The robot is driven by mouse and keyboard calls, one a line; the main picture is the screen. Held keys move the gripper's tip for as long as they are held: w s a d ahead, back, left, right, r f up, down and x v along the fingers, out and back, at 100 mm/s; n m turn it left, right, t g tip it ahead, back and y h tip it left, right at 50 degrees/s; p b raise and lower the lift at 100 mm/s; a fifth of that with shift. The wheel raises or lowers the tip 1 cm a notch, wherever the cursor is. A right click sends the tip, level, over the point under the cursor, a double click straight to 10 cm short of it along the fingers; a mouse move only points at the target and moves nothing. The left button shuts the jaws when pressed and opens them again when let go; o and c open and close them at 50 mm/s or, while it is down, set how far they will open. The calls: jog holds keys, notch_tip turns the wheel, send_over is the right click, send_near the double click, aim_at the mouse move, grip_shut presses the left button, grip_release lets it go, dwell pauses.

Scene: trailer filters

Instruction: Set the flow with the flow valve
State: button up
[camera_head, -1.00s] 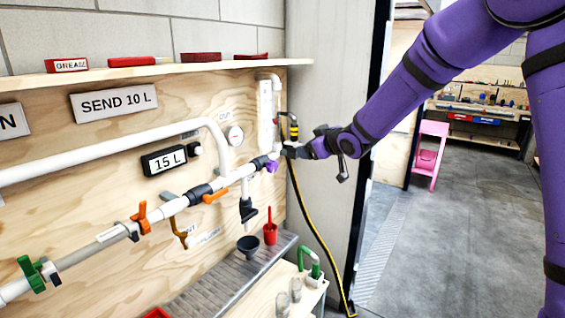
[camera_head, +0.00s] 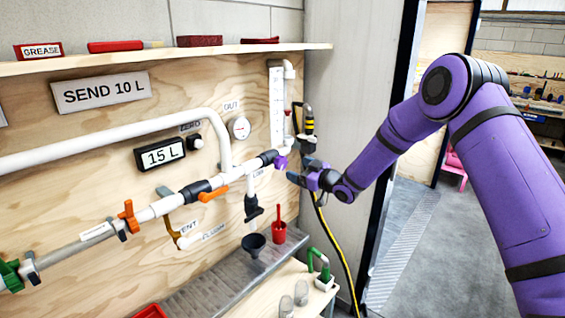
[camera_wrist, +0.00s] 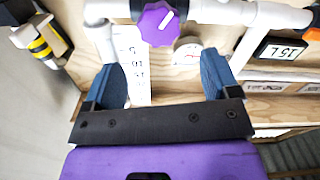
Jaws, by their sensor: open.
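The flow valve appears to be the purple knob (camera_head: 280,162) at the right end of the white pipe run on the plywood wall. In the wrist view the purple knob (camera_wrist: 158,23) has a white pointer line and sits at the top, beyond the fingers. My gripper (camera_head: 300,172) is just right of the knob and slightly below it. In the wrist view its blue fingers (camera_wrist: 162,75) are spread wide with nothing between them. A white scaled flow tube (camera_head: 276,108) stands above the knob; its scale (camera_wrist: 135,60) also shows in the wrist view.
A display (camera_head: 160,154) reads 15 L, and a sign (camera_head: 100,92) says SEND 10 L. Orange-handled valves (camera_head: 129,215) lie left along the pipe. A black-and-yellow hose (camera_head: 335,235) hangs behind my gripper.

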aim_at(283, 162)
jog(key=x, duration=0.8)
jog(key=shift+w+a, duration=0.2)
jog(key=shift+a, duration=0.05)
jog(key=c, duration=0.9)
